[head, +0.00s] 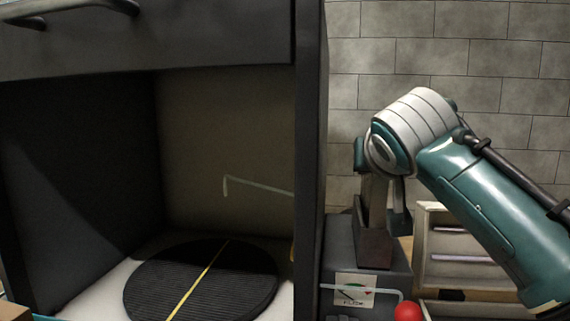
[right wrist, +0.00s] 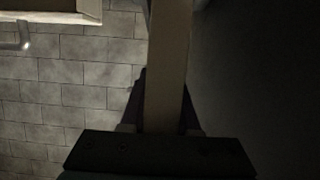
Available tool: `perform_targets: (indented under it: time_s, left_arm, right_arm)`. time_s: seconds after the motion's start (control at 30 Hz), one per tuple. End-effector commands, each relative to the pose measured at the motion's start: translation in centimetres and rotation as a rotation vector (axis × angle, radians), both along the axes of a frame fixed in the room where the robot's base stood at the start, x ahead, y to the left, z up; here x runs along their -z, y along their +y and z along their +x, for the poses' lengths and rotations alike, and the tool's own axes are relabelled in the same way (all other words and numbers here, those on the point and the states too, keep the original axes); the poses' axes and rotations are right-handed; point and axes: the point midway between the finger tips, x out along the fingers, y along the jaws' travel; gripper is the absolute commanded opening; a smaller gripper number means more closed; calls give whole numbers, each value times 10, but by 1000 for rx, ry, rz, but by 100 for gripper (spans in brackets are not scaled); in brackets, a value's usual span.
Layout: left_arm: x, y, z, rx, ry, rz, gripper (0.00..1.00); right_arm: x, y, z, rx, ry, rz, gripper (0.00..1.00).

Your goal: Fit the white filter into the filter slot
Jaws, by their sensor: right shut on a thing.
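The filter slot (head: 373,246) looks like a dark upright holder on top of a dark grey box with a label reading "FILTER" (head: 356,290). My right gripper (head: 384,208) points down just above this holder and is shut on a flat pale strip, which I take to be the white filter (right wrist: 167,70). In the head view the filter (head: 375,203) looks brownish in shadow, upright, with its lower end at the holder. I cannot tell whether that end is inside the slot or just above it. My left gripper is not in view.
A large dark cabinet (head: 310,160) stands open at the left, with a round black ribbed turntable (head: 205,275) inside. A red ball (head: 407,311) sits at the box's front right. A pale shelf unit (head: 436,238) is behind my right arm. A grey brick wall (head: 480,50) closes the back.

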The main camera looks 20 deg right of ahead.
Motion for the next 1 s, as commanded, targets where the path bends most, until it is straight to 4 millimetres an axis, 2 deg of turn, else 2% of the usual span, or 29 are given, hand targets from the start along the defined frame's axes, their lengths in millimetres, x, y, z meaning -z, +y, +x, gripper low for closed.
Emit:
perform_targets:
  time_s: [0.7, 0.73, 1.0]
  left_arm:
    - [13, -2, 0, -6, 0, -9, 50]
    - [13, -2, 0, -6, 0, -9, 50]
    - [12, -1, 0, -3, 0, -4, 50]
  right_arm:
    - [18, 0, 0, 0, 0, 1, 0]
    - [18, 0, 0, 0, 0, 1, 31]
    - [18, 0, 0, 0, 0, 1, 61]
